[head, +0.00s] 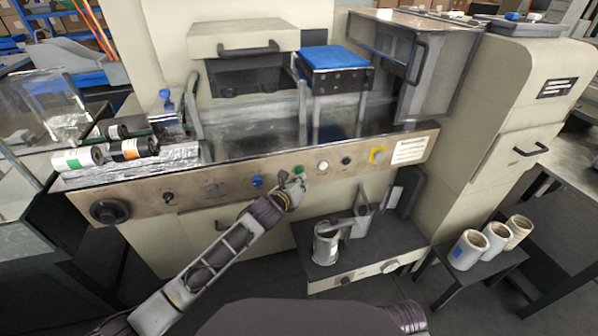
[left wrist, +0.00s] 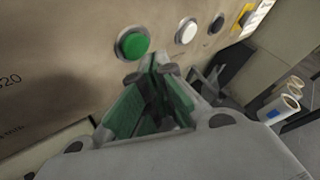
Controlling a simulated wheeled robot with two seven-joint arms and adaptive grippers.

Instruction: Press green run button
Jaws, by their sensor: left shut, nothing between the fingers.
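The green run button (head: 298,169) sits on the brushed metal control panel (head: 225,184) of the wrapper, between a blue button (head: 257,181) and a white button (head: 322,165). In the left wrist view the green button (left wrist: 133,43) is fully visible, round with a dark ring, just beyond and slightly left of the fingertips. My left gripper (head: 292,184) is shut and empty, its tips just below the green button in the head view. The tips also show in the left wrist view (left wrist: 155,68). I cannot tell whether they touch the panel. My right gripper is not in view.
A black button (head: 347,160) and a yellow-backed switch (head: 378,155) lie farther right on the panel. A black knob (head: 108,211) is at its left end. A film roll (head: 326,246) sits on a lower shelf. Several rolls stand on a side table (head: 468,274) at right.

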